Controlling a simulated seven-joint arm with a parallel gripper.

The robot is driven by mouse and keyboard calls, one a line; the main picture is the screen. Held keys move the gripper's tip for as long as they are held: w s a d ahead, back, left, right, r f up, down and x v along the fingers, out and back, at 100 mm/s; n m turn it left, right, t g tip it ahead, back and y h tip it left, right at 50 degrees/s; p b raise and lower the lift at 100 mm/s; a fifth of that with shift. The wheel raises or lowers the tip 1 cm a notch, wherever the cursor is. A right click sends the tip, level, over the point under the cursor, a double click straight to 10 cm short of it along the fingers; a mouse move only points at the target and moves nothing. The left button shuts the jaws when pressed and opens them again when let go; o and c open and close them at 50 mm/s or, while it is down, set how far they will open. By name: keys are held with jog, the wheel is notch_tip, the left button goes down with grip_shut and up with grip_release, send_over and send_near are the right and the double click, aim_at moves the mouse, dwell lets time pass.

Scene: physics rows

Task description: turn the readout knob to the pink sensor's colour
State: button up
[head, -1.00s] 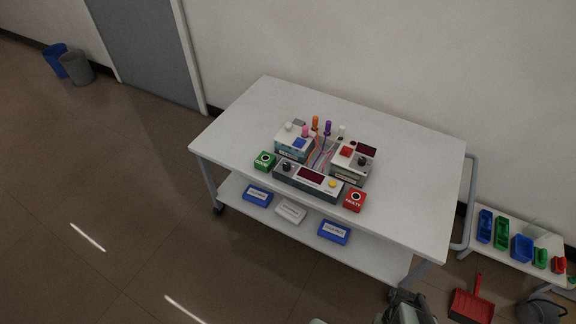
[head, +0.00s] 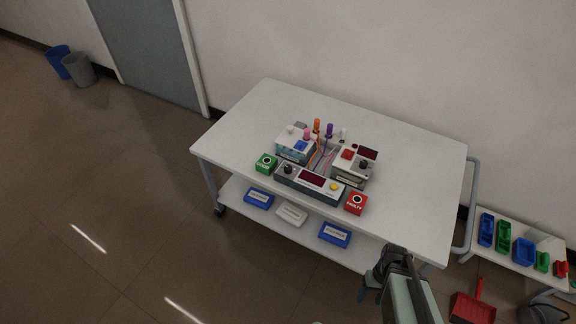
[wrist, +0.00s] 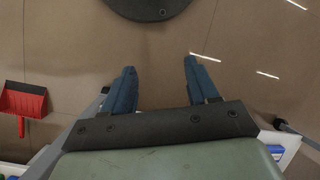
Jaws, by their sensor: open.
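A grey readout box (head: 322,191) with a dark display (head: 312,179) stands near the front edge of the white table. It has a black knob (head: 288,169) at its left end and a yellow button (head: 335,186) at its right; the knob's pointing is too small to tell. A pink sensor (head: 306,134) stands upright behind, by a box with a blue patch, near orange and purple sensors. Coloured wires run between the boxes. My gripper (head: 369,291) is in front of the table, low at the right, apart from everything. In the wrist view my gripper (wrist: 160,80) is open and empty over the floor.
A green box (head: 265,163) and a red box (head: 356,203) flank the readout box. A second box with a black knob (head: 364,165) stands behind right. The table's right side (head: 425,190) is clear. A red dustpan (head: 472,306) lies on the floor.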

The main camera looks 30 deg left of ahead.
jog(key=w+a+r+n+t, duration=0.1)
jog(key=w+a+r+n, duration=0.25)
jog(key=w+a, duration=0.2)
jog(key=w+a+r+n+t, duration=0.1)
jog(key=w+a+r+n, duration=0.1)
jog(key=w+a+r, duration=0.3)
notch_tip(320, 180, up, 23)
jog(key=n+t, duration=0.3)
jog(key=n, duration=2)
send_over(288, 167)
notch_tip(288, 167, down, 14)
jog(key=c, duration=1)
jog(key=shift+c, duration=0.2)
